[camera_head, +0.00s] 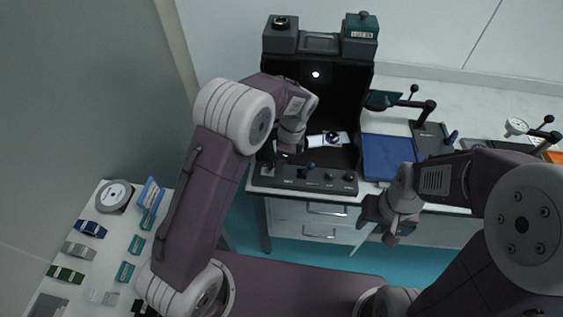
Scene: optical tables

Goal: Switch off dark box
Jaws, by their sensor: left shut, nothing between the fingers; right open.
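The dark box (340,102) stands on the bench at the back centre, a black open-fronted housing with a bright white spot inside. Its control panel (320,181) runs along the front, with several knobs and switches. A small green light shows near the panel's left part. My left gripper (284,154) is shut and empty, pointing down at the left part of the panel. It hides some of the panel there, and I cannot tell whether it touches a switch. My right gripper (378,228) is open and empty, in front of the bench's drawers.
A blue pad (388,157) lies right of the dark box, beside a black stand (430,137) and a dial gauge (516,127). A card (328,140) lies inside the box. A side table (80,271) at the left holds several small parts.

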